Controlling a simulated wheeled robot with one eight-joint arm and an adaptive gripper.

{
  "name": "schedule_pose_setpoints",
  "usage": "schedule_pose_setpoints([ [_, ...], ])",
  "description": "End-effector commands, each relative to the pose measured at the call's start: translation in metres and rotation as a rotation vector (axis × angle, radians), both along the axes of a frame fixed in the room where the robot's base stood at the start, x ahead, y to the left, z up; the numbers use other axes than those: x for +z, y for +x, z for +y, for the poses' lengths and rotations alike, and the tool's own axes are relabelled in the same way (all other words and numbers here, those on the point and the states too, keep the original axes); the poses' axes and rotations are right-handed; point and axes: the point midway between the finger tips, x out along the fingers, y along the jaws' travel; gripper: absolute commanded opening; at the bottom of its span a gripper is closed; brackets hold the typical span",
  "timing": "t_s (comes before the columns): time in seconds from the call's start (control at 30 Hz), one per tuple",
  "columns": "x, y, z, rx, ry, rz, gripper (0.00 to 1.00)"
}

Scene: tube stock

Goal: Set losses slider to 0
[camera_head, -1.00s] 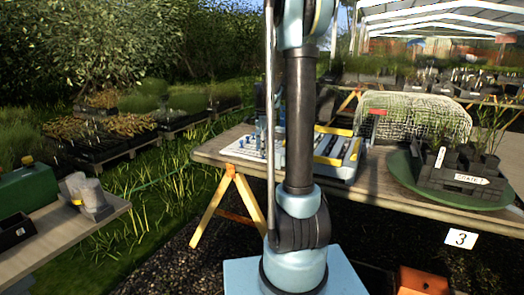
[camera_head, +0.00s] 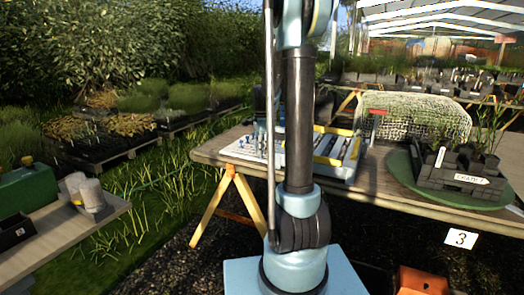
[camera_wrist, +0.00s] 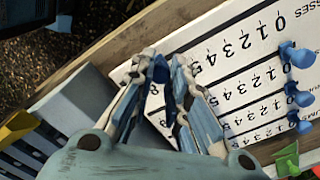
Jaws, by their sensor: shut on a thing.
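Several other blue knobs (camera_wrist: 299,56) stand near the 0 ends of the lower rows. In the head view the board (camera_head: 236,149) lies on the bench, and my arm hides my gripper.
A grey tray with yellow edges (camera_head: 337,152) lies beside the board. A green knob (camera_wrist: 287,160) is at the wrist view's lower right. A black crate of plants (camera_head: 455,178) stands on a green disc at the bench's right. The wooden bench edge (camera_wrist: 145,32) runs beside the board.

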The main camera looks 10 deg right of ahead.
Motion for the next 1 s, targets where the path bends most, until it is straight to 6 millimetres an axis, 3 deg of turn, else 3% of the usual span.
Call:
schedule_pose_setpoints([
  [0.6,0.001,0.079,0.103,0.000,-0.002,-0.004,0.00],
  [1.0,0.001,0.093,0.121,-0.002,-0.001,-0.007,0.00],
])
